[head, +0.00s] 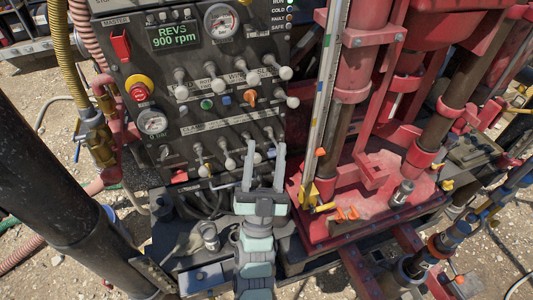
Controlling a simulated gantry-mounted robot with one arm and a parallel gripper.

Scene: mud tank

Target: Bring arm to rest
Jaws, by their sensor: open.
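My gripper (264,166) is in the lower middle of the head view, pointing up and away toward the black control panel (150,62). Its two grey fingers are apart with nothing between them. The fingertips overlap the lower row of white-knobbed levers in the picture; I cannot tell whether they touch the panel. My forearm runs down from the gripper to the bottom edge. The panel carries levers, gauges, a green display (174,36) reading "REVS 900 rpm", and a red button on a yellow base (139,90).
Red rig machinery (385,150) with a base plate stands right of my gripper. A thick dark pipe (60,190) slants across the left. A yellow hose (75,70) hangs left of the panel. A metal can (402,193) stands on the red base. Gravel ground shows at left and lower right.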

